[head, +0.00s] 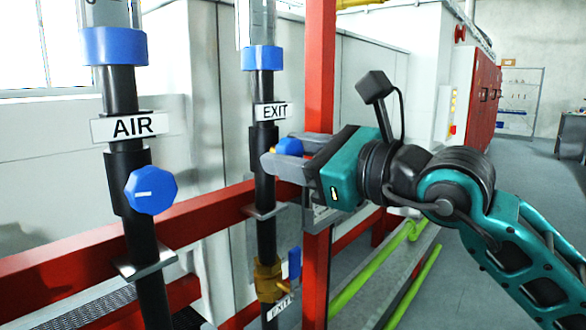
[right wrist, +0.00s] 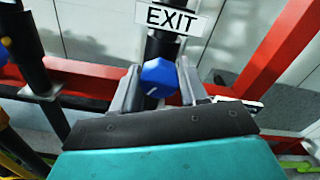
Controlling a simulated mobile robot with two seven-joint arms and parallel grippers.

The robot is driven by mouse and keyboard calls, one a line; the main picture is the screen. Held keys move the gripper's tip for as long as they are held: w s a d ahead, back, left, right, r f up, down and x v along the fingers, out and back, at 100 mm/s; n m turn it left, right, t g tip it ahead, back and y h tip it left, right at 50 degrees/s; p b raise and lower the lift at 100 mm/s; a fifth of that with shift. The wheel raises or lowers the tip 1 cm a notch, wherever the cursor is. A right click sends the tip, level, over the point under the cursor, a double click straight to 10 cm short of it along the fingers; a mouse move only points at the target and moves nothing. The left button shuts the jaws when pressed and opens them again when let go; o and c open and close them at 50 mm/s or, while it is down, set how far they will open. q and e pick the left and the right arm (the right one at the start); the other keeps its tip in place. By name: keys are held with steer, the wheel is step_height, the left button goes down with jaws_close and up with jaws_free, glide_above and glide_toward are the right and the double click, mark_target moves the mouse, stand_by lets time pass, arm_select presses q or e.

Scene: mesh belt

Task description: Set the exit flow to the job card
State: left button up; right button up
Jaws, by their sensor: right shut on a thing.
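The gripper is shut on the knob. The flow reading and the job card cannot be made out. My left gripper is not in view.
The AIR pipe (head: 122,90) with its own blue knob (head: 151,190) stands to the left. A red post (head: 319,60) rises just behind my gripper. A brass valve (head: 268,280) with a blue lever (head: 294,263) is lower on the exit pipe. Open floor lies right.

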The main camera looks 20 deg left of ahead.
steer(key=n+b, duration=0.4)
steer(key=shift+f+n, duration=0.25)
steer(key=shift+n, duration=0.05)
steer(key=shift+n+b, duration=0.7)
steer(key=shift+r+n+b, duration=0.15)
steer(key=shift+n+b, duration=0.2)
steer(key=shift+n, duration=0.25)
steer(key=shift+n+b, duration=0.3)
steer(key=shift+n, duration=0.3)
steer(key=o, duration=1.1)
steer(key=shift+r, duration=0.1)
steer(key=shift+c, duration=0.2)
steer(key=shift+d, duration=0.1)
steer(key=v, duration=1.2)
steer(key=shift+s+d, duration=0.15)
steer(key=shift+d, duration=0.2)
